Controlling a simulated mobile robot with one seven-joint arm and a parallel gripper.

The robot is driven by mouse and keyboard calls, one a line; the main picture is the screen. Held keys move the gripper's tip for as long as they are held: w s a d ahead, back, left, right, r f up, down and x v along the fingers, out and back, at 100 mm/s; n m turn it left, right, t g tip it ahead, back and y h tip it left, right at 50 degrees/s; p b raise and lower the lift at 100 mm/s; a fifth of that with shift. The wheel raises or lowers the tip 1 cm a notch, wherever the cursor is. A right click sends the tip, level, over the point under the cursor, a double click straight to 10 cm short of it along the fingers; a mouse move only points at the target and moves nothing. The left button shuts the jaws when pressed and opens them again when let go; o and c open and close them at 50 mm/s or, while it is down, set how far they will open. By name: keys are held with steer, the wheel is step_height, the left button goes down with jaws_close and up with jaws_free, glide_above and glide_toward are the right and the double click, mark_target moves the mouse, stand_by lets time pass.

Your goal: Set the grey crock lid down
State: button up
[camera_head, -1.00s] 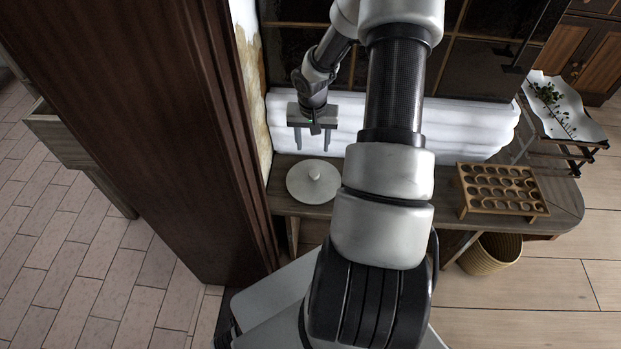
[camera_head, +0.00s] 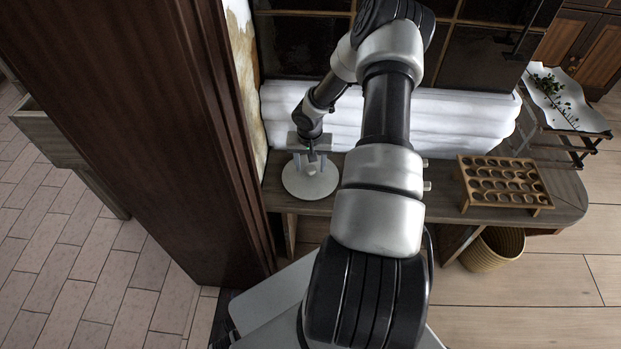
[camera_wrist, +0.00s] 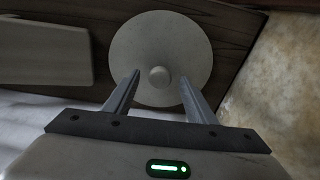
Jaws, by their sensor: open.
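The grey crock lid (camera_head: 304,187) is a pale round disc with a small knob. It lies flat on the left end of the wooden shelf, near the dark post. My gripper (camera_head: 310,164) is just above it, fingers pointing down, and hides part of the lid in the head view. In the wrist view the lid (camera_wrist: 160,40) shows nearly whole, with its round knob (camera_wrist: 159,77) ahead of and between the spread fingertips. My gripper (camera_wrist: 158,82) is open and empty. I cannot tell whether a fingertip touches the lid.
The wooden shelf (camera_head: 400,207) has a wooden rack with round holes (camera_head: 503,184) at its right. White rolled padding (camera_head: 455,120) lies behind. A dark post (camera_head: 215,200) stands close at left. A wicker basket (camera_head: 493,248) is below, and a tray with a green sprig (camera_head: 560,100) is at far right.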

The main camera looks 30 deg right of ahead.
mark_target(311, 169)
steer(key=shift+w+f, duration=0.1)
steer(key=shift+f, duration=0.25)
steer(key=shift+c, duration=0.4)
jaws_close()
step_height(311, 169, up, 10)
steer(key=p, duration=0.2)
steer(key=shift+p, duration=0.35)
